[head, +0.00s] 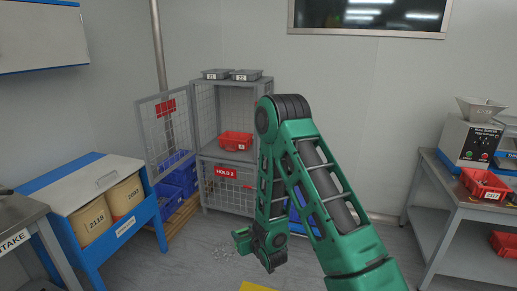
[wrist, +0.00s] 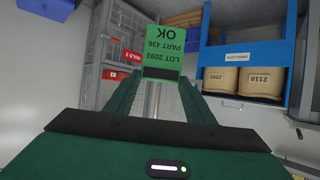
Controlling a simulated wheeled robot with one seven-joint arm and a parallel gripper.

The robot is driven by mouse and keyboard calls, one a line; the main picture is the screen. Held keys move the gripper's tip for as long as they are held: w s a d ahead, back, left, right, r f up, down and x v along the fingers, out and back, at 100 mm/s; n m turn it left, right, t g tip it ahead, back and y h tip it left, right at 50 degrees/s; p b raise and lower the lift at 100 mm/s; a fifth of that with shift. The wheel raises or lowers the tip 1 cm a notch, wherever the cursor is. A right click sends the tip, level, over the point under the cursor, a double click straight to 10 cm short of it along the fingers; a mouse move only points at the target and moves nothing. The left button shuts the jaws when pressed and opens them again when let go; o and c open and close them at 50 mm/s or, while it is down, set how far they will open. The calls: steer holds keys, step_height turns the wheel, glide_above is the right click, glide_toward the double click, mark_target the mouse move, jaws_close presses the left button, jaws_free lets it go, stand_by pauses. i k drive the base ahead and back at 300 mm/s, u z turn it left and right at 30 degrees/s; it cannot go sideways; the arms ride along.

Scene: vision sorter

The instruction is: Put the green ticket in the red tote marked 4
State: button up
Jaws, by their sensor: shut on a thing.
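The green ticket (wrist: 163,52) is held between the fingers of my gripper (wrist: 162,75) in the wrist view. It reads LOT 2093, PART 436, OK, upside down in that picture. In the head view my gripper (head: 258,246) hangs low over the floor, apart from the shelves and benches; I cannot make out the ticket there. A red tote (head: 236,136) stands on the shelf of the open grey cage. Another red tote (head: 484,180) stands on the right bench, and a third (head: 503,240) on its lower shelf. Their label numbers are too small to read surely.
The cage (head: 259,105) has its upper mesh door (head: 168,128) swung open to the left, and a HOLD 2 sign (head: 226,171) below. A blue bench (head: 75,190) with brown bins is at left. A machine (head: 468,140) stands on the right bench. My arm hides some middle floor.

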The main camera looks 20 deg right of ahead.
mark_target(231, 150)
steer(key=z, duration=0.5)
steer(key=i, duration=2.25)
steer(key=u, duration=0.3)
